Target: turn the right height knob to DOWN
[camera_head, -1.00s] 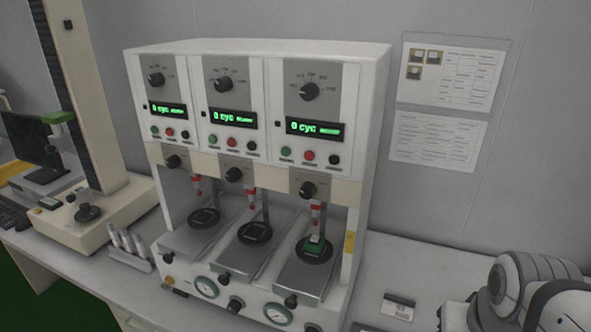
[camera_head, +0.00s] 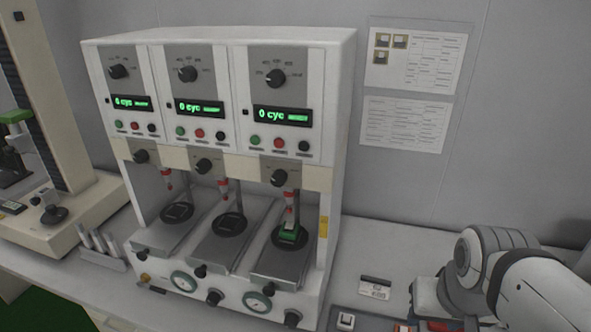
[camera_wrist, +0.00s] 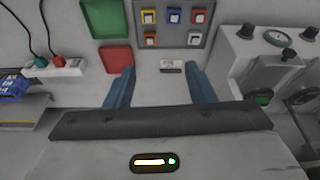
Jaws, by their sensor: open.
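The white test machine (camera_head: 330,110) has three stations side by side. On the right station a black knob (camera_head: 279,177) sits on a grey plate below the buttons, above the red-tipped plunger (camera_head: 290,198); I take this for the right height knob. Its markings are too small to read. My gripper (camera_wrist: 161,70) shows in the wrist view with its two blue fingers apart and nothing between them. It points down over the bench, with part of the machine (camera_wrist: 262,65) to its right. The head view shows my arm at the lower right, clear of the knob.
A green block (camera_head: 288,233) sits under the right plunger. The wrist view shows a green tray (camera_wrist: 103,17), a red tray (camera_wrist: 116,58), a grey rack of coloured pieces (camera_wrist: 172,22) and a power strip (camera_wrist: 52,69).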

